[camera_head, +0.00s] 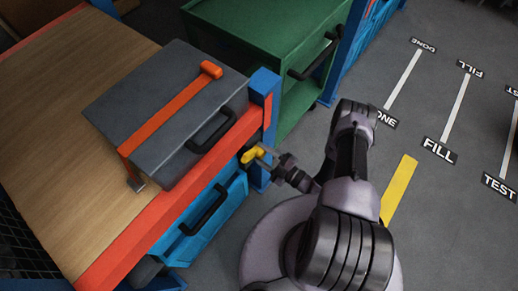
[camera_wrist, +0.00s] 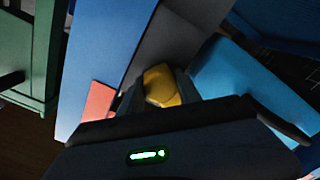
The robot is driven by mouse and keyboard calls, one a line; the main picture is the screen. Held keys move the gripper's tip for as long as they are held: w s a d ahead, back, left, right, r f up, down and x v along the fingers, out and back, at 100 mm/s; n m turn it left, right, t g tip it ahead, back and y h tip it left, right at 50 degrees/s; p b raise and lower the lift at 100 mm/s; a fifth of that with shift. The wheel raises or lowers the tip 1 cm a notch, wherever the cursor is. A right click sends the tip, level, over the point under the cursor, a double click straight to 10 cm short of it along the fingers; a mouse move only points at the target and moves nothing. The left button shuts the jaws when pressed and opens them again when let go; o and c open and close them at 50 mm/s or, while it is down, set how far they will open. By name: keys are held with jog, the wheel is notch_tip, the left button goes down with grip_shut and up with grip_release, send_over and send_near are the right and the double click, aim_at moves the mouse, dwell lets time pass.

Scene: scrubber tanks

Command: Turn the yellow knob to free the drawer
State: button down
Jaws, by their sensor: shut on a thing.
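The yellow knob (camera_head: 252,155) sits below the red edge of the workbench, beside the blue post. My gripper (camera_head: 261,154) is at the knob, reaching in from the right, and is shut on it. In the wrist view the knob (camera_wrist: 162,86) shows between the fingers (camera_wrist: 160,92), whose tips are partly dark and hard to make out. The blue drawer (camera_head: 207,222) with its black handle (camera_head: 204,211) is under the bench, left of the knob. The drawer's blue front (camera_wrist: 240,85) also shows in the wrist view, to the right of the knob.
A grey case (camera_head: 165,110) with an orange strap (camera_head: 170,108) and black handle (camera_head: 211,130) lies on the wooden bench top (camera_head: 60,100). A blue post (camera_head: 264,95) and a green cabinet (camera_head: 262,45) stand behind the knob.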

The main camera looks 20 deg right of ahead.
jog(key=m+b, duration=0.1)
jog(key=m, duration=0.2)
jog(key=shift+f, duration=0.1)
jog(key=m, duration=0.2)
jog(key=shift+m, duration=0.3)
jog(key=m, duration=0.5)
jog(key=shift+m, duration=0.7)
jog(key=c, duration=0.8)
grip_release()
jog(key=shift+c, duration=0.2)
jog(key=shift+d, duration=0.1)
jog(key=p+v, duration=0.2)
jog(key=v, duration=1.5)
jog(key=shift+s+p, duration=0.2)
jog(key=shift+p, duration=0.15)
